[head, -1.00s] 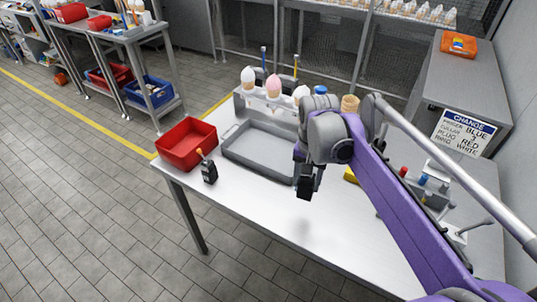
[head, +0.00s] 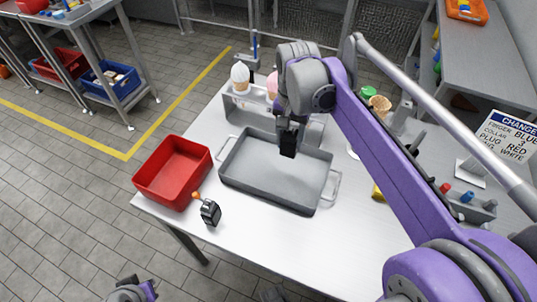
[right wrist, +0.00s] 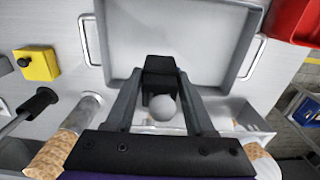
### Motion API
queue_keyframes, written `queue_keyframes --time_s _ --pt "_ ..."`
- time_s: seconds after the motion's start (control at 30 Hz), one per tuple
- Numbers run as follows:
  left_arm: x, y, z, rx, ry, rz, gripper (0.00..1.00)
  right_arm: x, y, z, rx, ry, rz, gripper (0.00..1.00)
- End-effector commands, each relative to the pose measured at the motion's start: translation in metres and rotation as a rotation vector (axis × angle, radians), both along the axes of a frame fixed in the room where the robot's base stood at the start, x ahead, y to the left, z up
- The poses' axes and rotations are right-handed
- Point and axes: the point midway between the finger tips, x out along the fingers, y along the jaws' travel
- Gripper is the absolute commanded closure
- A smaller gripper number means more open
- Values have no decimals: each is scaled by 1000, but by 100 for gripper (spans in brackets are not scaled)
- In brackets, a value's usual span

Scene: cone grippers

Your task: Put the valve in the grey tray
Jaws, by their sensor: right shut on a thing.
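The grey tray (head: 236,183) lies on the table with a handle at each end. It is empty, and it also shows in the right wrist view (right wrist: 150,24). My right gripper (head: 288,146) is over the back part of the tray. In the right wrist view my right gripper (right wrist: 160,72) is shut. A grey round part, which I take for the valve (right wrist: 163,107), shows between its fingers.
A red bin (head: 140,180) stands left of the tray. A small black device with an orange knob (head: 211,213) stands in front of the bin. A cone rack (head: 232,108) is behind the tray. A yellow box (right wrist: 37,64) lies beside the tray.

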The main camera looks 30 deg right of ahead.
Motion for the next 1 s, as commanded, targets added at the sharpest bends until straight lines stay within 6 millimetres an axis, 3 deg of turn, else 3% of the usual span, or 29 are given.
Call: queue_keyframes --time_s 0.3,0.63,1.0 --pt "-1 0 -8 0 3 0 100 0 0 -52 0 0 1 100" --pt "-2 0 -13 0 4 0 100 0 0 -91 0 0 1 100" --pt "-2 0 -14 0 4 0 100 0 0 -100 0 0 1 100"
